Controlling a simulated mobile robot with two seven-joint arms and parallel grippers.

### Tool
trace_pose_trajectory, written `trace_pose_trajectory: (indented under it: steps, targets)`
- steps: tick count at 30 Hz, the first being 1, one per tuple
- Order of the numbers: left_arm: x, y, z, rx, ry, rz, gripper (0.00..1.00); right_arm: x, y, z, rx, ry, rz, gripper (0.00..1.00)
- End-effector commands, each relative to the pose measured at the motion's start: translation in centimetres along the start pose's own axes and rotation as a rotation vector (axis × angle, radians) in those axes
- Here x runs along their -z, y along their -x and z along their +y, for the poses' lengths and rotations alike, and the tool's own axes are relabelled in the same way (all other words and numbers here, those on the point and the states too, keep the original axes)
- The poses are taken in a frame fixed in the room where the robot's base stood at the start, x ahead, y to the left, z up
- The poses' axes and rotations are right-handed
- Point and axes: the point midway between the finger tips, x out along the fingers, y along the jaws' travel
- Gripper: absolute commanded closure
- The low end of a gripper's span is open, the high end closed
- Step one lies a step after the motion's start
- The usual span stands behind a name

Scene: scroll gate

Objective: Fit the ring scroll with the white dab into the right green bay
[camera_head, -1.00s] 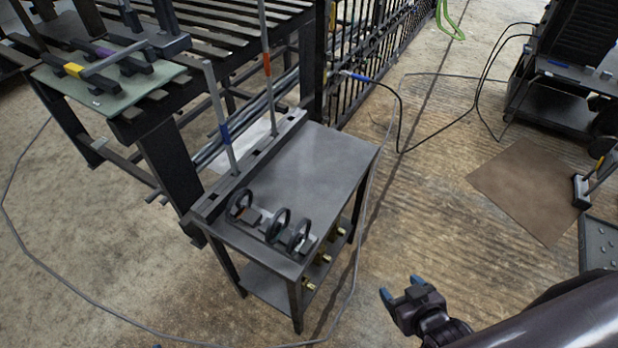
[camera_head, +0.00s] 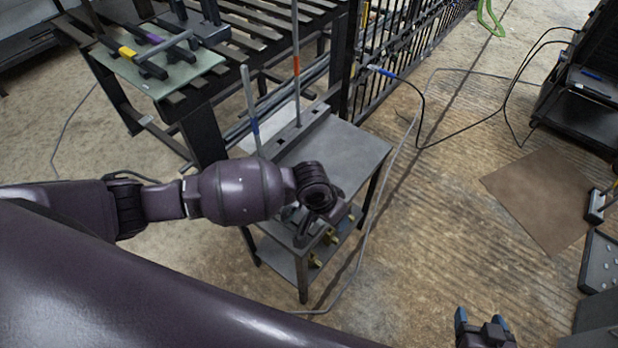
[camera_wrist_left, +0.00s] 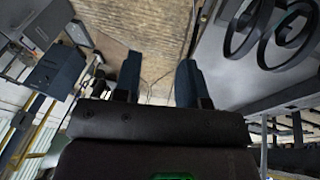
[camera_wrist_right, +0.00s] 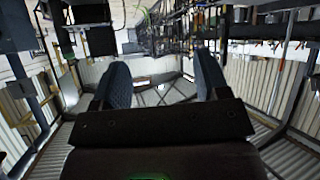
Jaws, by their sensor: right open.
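Dark ring scrolls (camera_wrist_left: 228,40) stand at the upper right of the left wrist view, on a grey surface. I cannot see a white dab on them. In the head view my left arm covers the spot on the small grey table (camera_head: 357,152) where the rings stood. My left gripper (camera_wrist_left: 157,70) is open, its fingers apart and empty, with the rings to its right in its own view. My right gripper (camera_head: 484,322) is open and empty over the floor at the bottom right, away from the table. I cannot make out a green bay in any view.
A rail (camera_head: 303,133) on the table's back edge carries upright posts with blue and orange bands. A slatted bench (camera_head: 262,30) with a glass plate (camera_head: 120,72) stands behind. A cable runs along the floor beside the table.

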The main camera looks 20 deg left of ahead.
Motion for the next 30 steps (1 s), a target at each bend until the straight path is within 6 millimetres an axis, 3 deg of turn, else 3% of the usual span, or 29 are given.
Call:
trace_pose_trajectory:
  steps: [1,6,12,20,30]
  targets:
    - [0.8,1.5,-1.2,0.047,0.001,-0.046,0.62,0.7,0.6,0.1,0.0,-0.001,-0.005,0.32]
    - [1.5,4.0,-4.6,0.17,0.043,-0.178,0.62,1.3,1.3,0.2,0.0,-0.001,-0.013,0.32]
    - [1.8,5.8,-7.0,0.25,0.081,-0.248,0.62,1.0,1.6,0.3,0.0,0.0,-0.027,0.32]
    - [1.7,5.3,-7.5,0.262,0.086,-0.254,0.62,0.2,1.1,0.3,-0.001,0.003,-0.026,0.32]
    - [0.9,2.5,-8.1,0.259,0.086,-0.255,0.62,-0.6,-0.6,0.0,0.001,0.006,0.009,0.32]
